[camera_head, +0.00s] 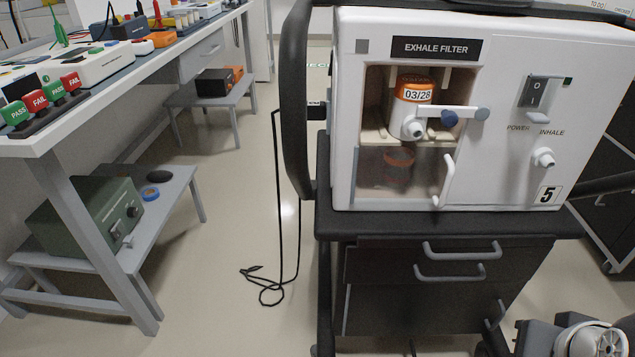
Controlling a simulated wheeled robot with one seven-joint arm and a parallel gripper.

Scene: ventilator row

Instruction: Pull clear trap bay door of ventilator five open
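Ventilator five (510,60) is a white unit marked 5 on a black-topped cart. Its clear trap bay door (372,180) is a smoky see-through panel at the lower part of the front recess. The door looks shut, flush with the front. A reddish-orange trap (399,168) shows dimly behind it. A white upright bar handle (445,180) stands out at the door's right side. Above the door, an orange-topped filter marked 03/28 (414,90) sits in the open bay, with a white latch bar (466,113) across its front. My gripper is not in view.
Part of my arm (590,338) shows at the bottom right. The cart (380,265) has dark drawers with grey handles. A black frame rail (295,100) and hanging cable (273,200) are left of the ventilator. A workbench (85,120) stands further left, with clear floor between.

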